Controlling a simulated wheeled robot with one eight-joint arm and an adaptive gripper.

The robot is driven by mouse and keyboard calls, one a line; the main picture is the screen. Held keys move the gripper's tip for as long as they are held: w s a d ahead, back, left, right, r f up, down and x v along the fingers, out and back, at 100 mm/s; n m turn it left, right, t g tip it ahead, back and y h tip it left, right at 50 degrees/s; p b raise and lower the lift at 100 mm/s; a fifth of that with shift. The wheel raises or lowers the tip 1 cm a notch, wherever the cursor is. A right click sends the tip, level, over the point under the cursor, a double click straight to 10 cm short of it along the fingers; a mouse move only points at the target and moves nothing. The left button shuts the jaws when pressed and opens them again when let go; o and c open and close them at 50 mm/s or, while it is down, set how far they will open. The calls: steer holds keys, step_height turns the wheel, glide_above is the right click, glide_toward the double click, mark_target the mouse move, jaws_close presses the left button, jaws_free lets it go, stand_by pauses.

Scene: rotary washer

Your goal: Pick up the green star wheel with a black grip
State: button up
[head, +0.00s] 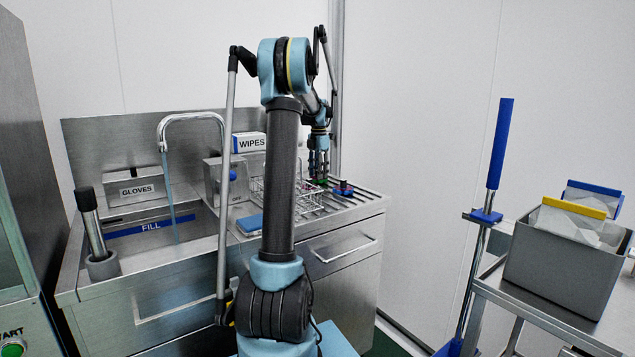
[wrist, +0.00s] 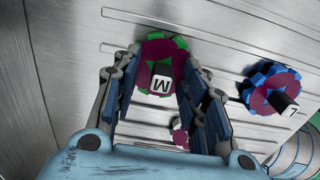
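The fingers hide parts of the wheel's sides.
A blue star wheel (wrist: 261,81) marked "L" lies to the right. A smaller purplish wheel (wrist: 181,139) lies between the fingers, nearer the palm. A wire rack (head: 305,190) stands left of the wheels in the head view. The sink basin (head: 150,242) is further left.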

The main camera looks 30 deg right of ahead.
steer(key=shift+c, duration=0.2)
jaws_close()
step_height(320, 180, up, 10)
steer(key=shift+r, duration=0.1)
stand_by(0.5)
